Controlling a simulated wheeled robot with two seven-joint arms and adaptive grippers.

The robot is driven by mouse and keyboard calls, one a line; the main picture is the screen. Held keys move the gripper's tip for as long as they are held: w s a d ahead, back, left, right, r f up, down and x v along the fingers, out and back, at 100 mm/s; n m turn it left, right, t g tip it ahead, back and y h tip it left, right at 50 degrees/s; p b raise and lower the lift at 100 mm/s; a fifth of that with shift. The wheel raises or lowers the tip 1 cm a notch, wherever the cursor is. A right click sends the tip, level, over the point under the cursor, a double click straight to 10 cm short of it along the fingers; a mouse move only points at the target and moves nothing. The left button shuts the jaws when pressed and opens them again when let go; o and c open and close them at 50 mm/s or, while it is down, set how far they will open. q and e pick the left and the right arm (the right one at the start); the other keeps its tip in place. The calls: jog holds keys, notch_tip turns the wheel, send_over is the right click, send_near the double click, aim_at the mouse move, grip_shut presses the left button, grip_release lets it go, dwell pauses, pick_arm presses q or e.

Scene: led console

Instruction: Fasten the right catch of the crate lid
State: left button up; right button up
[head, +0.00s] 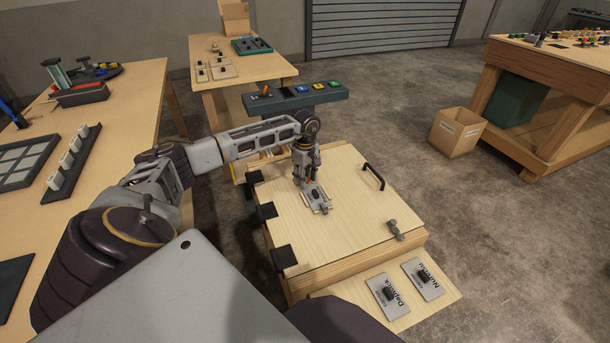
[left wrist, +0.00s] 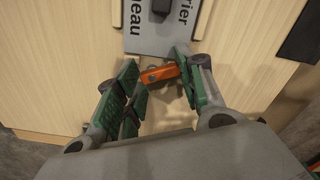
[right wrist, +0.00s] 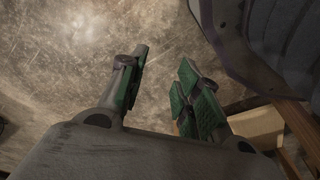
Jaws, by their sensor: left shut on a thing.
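The pale wooden crate lid (head: 335,210) lies flat and closed on the crate (head: 345,272). A grey metal catch (head: 395,230) sits at its near right edge; its exact position is too small to tell. My left gripper (head: 309,184) is over the lid, beside a grey plate (head: 317,200). In the left wrist view my left gripper (left wrist: 162,85) is shut on a small orange piece (left wrist: 160,73), just below the lettered grey plate (left wrist: 165,40). My right gripper (right wrist: 155,90) is open and empty above the floor in the right wrist view.
Two labelled plates (head: 388,296) lie on a board in front. A button console (head: 295,97) stands behind. Floor to the right is clear up to a cardboard box (head: 457,132).

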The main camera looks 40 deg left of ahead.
pick_arm(q)
jog(key=n+p, duration=0.1)
jog(key=n, duration=0.2)
jog(key=shift+d, duration=0.1)
jog(key=n+p, duration=0.1)
jog(key=n, duration=0.2)
jog(key=shift+d+n, duration=0.15)
jog(key=shift+n, duration=0.25)
jog(key=n+p, duration=0.1)
jog(key=n, duration=0.3)
jog(key=shift+w+d+p, duration=0.15)
jog(key=shift+p, duration=0.2)
jog(key=shift+n, duration=1)
pick_arm(e)
jog(key=s+d+f, duration=0.5)
jog(key=s+f, duration=0.1)
jog(key=f, duration=0.2)
jog(key=shift+f, duration=0.35)
pick_arm(q)
jog(key=shift+d, duration=0.1)
pick_arm(e)
jog(key=shift+s+d+f, duration=0.1)
pick_arm(q)
jog(key=o, duration=1)
jog(key=shift+o, duration=0.2)
jog(key=shift+w, duration=0.1)
jog(key=shift+r, duration=0.75)
notch_tip(320, 180, up, 10)
jog(key=shift+r, duration=0.25)
